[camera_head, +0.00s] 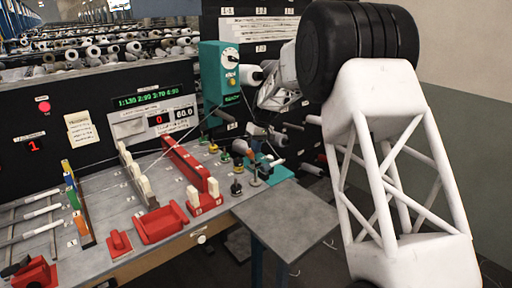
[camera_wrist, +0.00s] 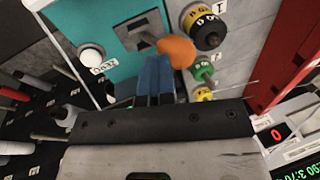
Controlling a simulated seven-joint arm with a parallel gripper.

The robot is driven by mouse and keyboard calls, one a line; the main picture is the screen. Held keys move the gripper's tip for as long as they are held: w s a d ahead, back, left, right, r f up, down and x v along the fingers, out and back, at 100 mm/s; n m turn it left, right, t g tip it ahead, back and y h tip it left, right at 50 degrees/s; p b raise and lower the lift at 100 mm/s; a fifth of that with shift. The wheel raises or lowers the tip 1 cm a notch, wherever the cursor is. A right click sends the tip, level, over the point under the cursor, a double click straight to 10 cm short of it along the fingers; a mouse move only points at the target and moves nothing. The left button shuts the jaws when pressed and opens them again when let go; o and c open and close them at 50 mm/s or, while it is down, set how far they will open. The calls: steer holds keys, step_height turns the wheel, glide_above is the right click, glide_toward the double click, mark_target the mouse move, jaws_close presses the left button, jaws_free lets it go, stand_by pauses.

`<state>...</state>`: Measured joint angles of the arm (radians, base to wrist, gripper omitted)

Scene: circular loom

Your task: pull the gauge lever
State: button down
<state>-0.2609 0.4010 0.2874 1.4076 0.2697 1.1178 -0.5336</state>
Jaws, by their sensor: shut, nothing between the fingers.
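In the wrist view, a lever with an orange knob (camera_wrist: 177,52) rises from a slot in a teal plate (camera_wrist: 112,38). My gripper (camera_wrist: 157,64) has its blue fingers shut together, with nothing between them. The fingertips are right beside the knob, overlapping its edge in the picture; I cannot tell whether they touch it. In the head view, the teal plate (camera_head: 283,174) lies at the right end of the bench, partly hidden by my arm and the parts around it. The lever and fingers are too small there to judge.
Yellow and green round knobs (camera_wrist: 203,72) stand close beside the plate. A teal box with a dial (camera_head: 220,70) stands behind. Red blocks (camera_head: 160,224) and a long red bar (camera_head: 186,163) lie on the bench to the left. A bare grey side table (camera_head: 285,216) is in front.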

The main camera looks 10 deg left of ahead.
steer(key=shift+d, duration=0.1)
steer(key=d+v, duration=0.1)
steer(key=v, duration=1.1)
steer(key=shift+w+d, duration=0.25)
steer(key=shift+w, duration=0.05)
